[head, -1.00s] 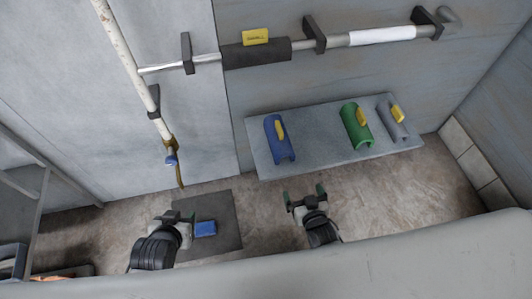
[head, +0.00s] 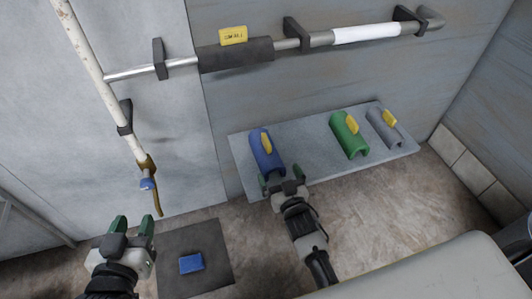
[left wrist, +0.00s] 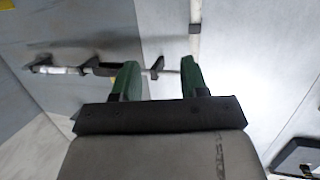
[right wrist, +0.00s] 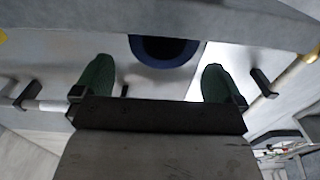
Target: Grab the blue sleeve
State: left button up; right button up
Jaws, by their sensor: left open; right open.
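The blue sleeve (head: 266,152), a half-round shell with a yellow tag, lies at the left end of the grey shelf (head: 310,165). My right gripper (head: 283,181) is open, close in front of and just below the sleeve's near end. In the right wrist view the sleeve's dark, blue-rimmed end (right wrist: 165,50) shows ahead, between and beyond the open green fingers (right wrist: 152,85). I see nothing between those fingers. My left gripper (head: 133,228) is open and empty, low at the left, away from the shelf; its fingers also show in the left wrist view (left wrist: 160,80).
A green sleeve (head: 349,136) and a grey sleeve (head: 384,129) lie farther right on the shelf. A pipe with a dark wrap (head: 236,55) runs along the wall above. A white vertical pipe (head: 90,60) stands at left. A blue block (head: 191,263) lies on a dark mat (head: 215,240).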

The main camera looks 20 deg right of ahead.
aim_at(273, 163)
jog(key=shift+w+f, duration=0.1)
jog(key=shift+w, duration=0.4)
jog(key=w+b, duration=0.2)
jog(key=w, duration=0.1)
jog(key=shift+w+a+f, duration=0.15)
jog(key=shift+a, duration=0.05)
pick_arm(q)
notch_tip(273, 163, up, 6)
jog(key=d+t+h, duration=0.1)
jog(key=t+h, duration=0.1)
jog(key=t, duration=0.3)
jog(key=shift+w+d+r+t, duration=0.15)
jog(key=shift+w+t, duration=0.15)
jog(key=shift+t, duration=0.1)
pick_arm(e)
jog(key=shift+w, duration=0.45)
jog(key=c, duration=1)
